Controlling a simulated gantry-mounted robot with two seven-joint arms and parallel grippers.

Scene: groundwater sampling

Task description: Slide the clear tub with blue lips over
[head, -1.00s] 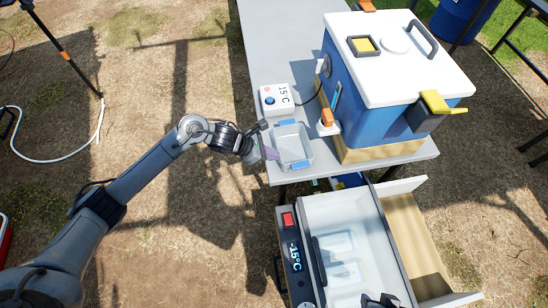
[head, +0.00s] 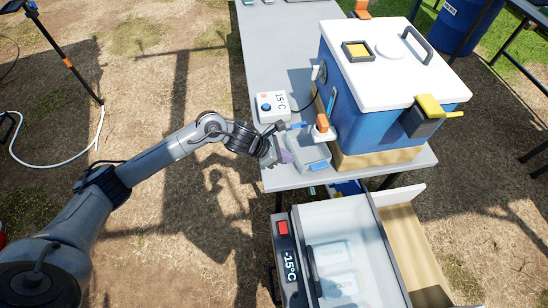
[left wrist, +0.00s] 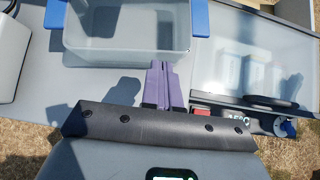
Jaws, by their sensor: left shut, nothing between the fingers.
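The clear tub (head: 311,152) with blue lips stands upright on the grey table, close to the blue cooler's orange tap, which overlaps its far end. In the left wrist view the tub (left wrist: 127,38) is at the top, with a blue lip at each end, and looks empty. My left gripper (head: 287,156) is at the tub's left side, low over the table. Its purple fingers (left wrist: 164,80) are shut together with nothing between them. Their tips are at the tub's near wall, close to one lip; I cannot tell if they touch. My right gripper is out of view.
A blue cooler (head: 372,105) with a white lid stands on a wooden block right of the tub. A white control box (head: 271,104) sits beyond the tub. The table's front edge is close.

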